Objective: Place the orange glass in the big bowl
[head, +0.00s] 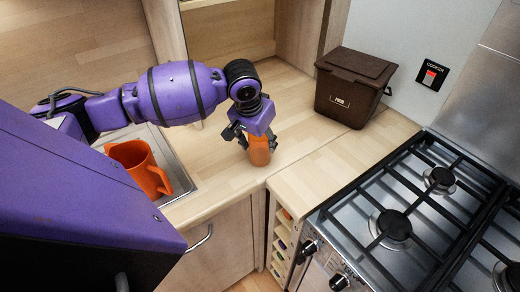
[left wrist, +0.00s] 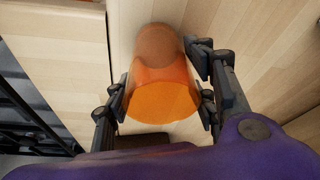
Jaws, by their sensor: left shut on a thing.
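The orange glass (head: 260,154) is at the worktop corner, left of the cooker, and looks upright. My left gripper (head: 252,136) comes down on it from above and is shut on it, with a finger on either side. In the left wrist view the glass (left wrist: 163,92) is see-through orange and sits between the fingers of my left gripper (left wrist: 165,108). I cannot tell whether its base touches the wood. I see no big bowl in either view. My right gripper is not in view.
An orange jug (head: 137,166) with a handle stands in the metal sink (head: 180,178) at left. A brown lidded food bin (head: 350,88) stands at the back right. The gas cooker (head: 410,215) with black grates fills the right. Bare worktop (head: 205,150) lies between sink and glass.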

